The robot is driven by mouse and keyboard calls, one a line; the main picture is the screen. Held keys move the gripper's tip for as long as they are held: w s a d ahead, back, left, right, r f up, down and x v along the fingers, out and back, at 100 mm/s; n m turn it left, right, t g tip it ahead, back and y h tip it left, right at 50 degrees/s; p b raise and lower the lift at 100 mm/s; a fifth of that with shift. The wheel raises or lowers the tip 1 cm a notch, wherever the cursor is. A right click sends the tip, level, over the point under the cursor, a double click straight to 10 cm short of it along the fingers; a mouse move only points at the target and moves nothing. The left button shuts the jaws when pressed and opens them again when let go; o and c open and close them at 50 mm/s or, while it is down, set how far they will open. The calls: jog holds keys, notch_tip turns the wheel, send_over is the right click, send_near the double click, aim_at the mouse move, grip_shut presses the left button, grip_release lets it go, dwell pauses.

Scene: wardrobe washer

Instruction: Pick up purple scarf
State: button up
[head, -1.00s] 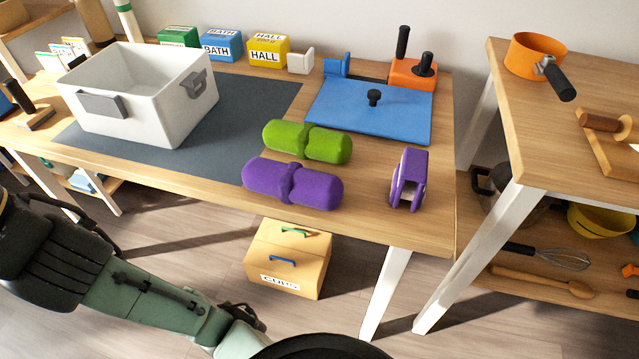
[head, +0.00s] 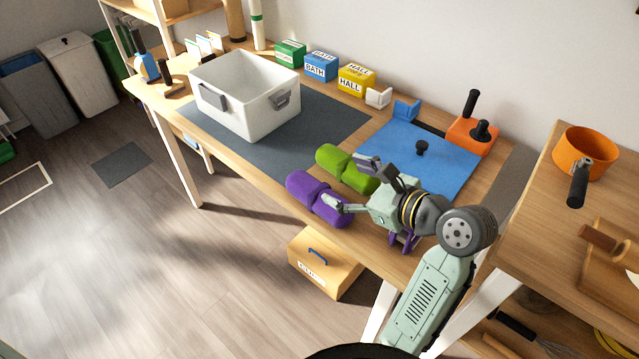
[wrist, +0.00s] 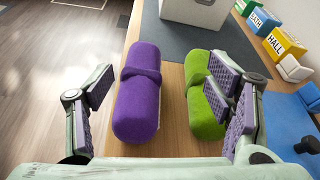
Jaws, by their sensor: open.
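The purple scarf (head: 317,199) is a fuzzy roll with a raised band round its middle, lying near the table's front edge. In the wrist view the scarf (wrist: 138,95) lies lengthwise between my finger pads, closer to the left one. My gripper (head: 346,184) is open, its fingers pointing left over the rolls. In the wrist view my gripper (wrist: 165,90) holds nothing. A green roll (head: 345,165) lies beside the scarf, and in the wrist view the green roll (wrist: 203,97) is partly hidden by my right finger.
A white bin (head: 243,103) stands on the dark mat beyond the rolls. A blue board (head: 440,165) lies to the right. A purple clamp-like object (head: 404,242) is partly hidden under my gripper. Boxes labelled BATH and HALL line the wall.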

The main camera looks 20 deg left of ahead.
aim_at(321, 191)
jog(key=shift+s+d+f+m+g, duration=0.2)
jog(key=shift+s+d+m, duration=0.15)
jog(key=shift+d, duration=0.15)
jog(key=shift+s+d+f+m+g, duration=0.15)
jog(key=shift+s+d+m, duration=0.1)
jog(key=shift+d+m, duration=0.15)
jog(key=shift+m, duration=0.35)
jog(key=a+f, duration=0.1)
jog(key=a, duration=0.1)
jog(key=w+a+f, duration=0.1)
jog(key=a+f, duration=0.1)
jog(key=shift+w, duration=0.1)
jog(key=shift+s+f+p+x, duration=0.1)
jog(key=shift+f+p+x, duration=0.05)
jog(key=shift+x, duration=0.75)
jog(key=shift+s+f+p+x, duration=0.1)
jog(key=shift+f+p+x, duration=0.05)
jog(key=shift+x, duration=0.7)
jog(key=shift+s+f+p+x, duration=0.1)
jog(key=shift+f+p+x, duration=0.1)
jog(key=shift+x, duration=0.7)
jog(key=shift+d, duration=0.1)
jog(key=shift+c, duration=0.5)
jog(key=c, duration=1.4)
jog(key=shift+r, duration=0.1)
